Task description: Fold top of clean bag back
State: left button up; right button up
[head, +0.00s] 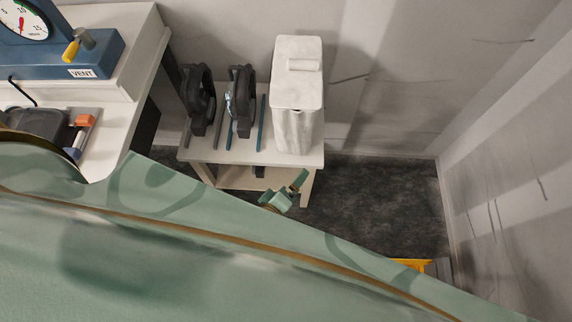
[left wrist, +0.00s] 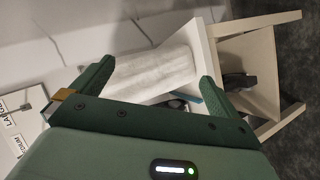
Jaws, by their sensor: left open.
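A white, crinkled bag (head: 298,112) stands upright on a small white table in the head view. Its top looks flat, with a short white roll (head: 304,64) on it. In the left wrist view a white, crinkled body (left wrist: 158,75), which looks like the same bag, lies beyond my left gripper (left wrist: 156,70). That gripper is open, its two green fingers apart, with nothing seen held between them. In the head view a small green gripper-like part (head: 284,197) shows at the table's front edge; I cannot tell which arm it belongs to.
Two black ringed objects (head: 199,97) (head: 241,92) and several thin teal rods stand left of the bag on the small table (head: 228,155). A bench (head: 118,101) with a blue gauge box (head: 92,58) is at left. My own green body covers the lower head view.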

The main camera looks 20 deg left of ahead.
pick_arm(q)
jog(key=shift+s+f+m+g+h, duration=0.3)
jog(key=shift+s+f+m+g, duration=0.2)
jog(key=shift+s+f+m, duration=0.8)
pick_arm(e)
jog(key=shift+s+d, duration=0.15)
jog(key=shift+s, duration=0.4)
pick_arm(q)
jog(key=shift+s+f, duration=0.1)
jog(key=shift+f, duration=0.05)
